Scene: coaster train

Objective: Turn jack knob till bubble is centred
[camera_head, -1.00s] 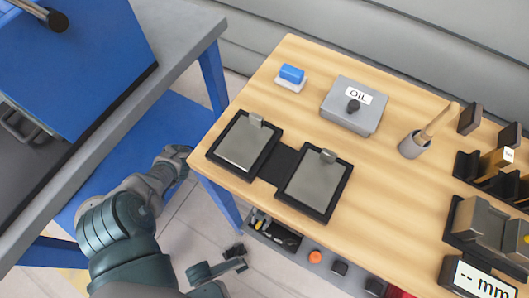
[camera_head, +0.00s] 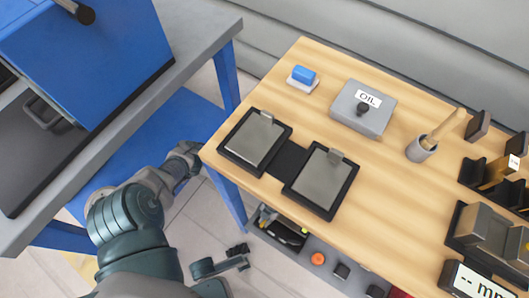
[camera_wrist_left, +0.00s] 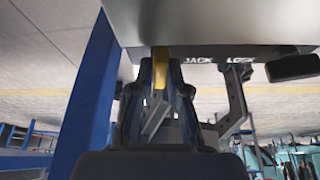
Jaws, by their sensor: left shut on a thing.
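In the left wrist view my left gripper (camera_wrist_left: 162,88) is shut around a yellow upright piece (camera_wrist_left: 160,68), which hangs below a grey panel (camera_wrist_left: 215,25) near the word JACK. This seems to be the jack knob, and the fingers hide part of it. A grey lever (camera_wrist_left: 236,92) hangs to its right near the word LOCK. I see no bubble in either view. My right gripper is not in view.
A wooden table (camera_head: 400,190) holds two dark-framed plates (camera_head: 254,140), a blue-topped block (camera_head: 303,76), a grey OIL box (camera_head: 360,110) and a cup with a wooden handle (camera_head: 421,148). A blue leg (camera_wrist_left: 92,90) stands left of the gripper. A dark handle (camera_wrist_left: 292,67) is at right.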

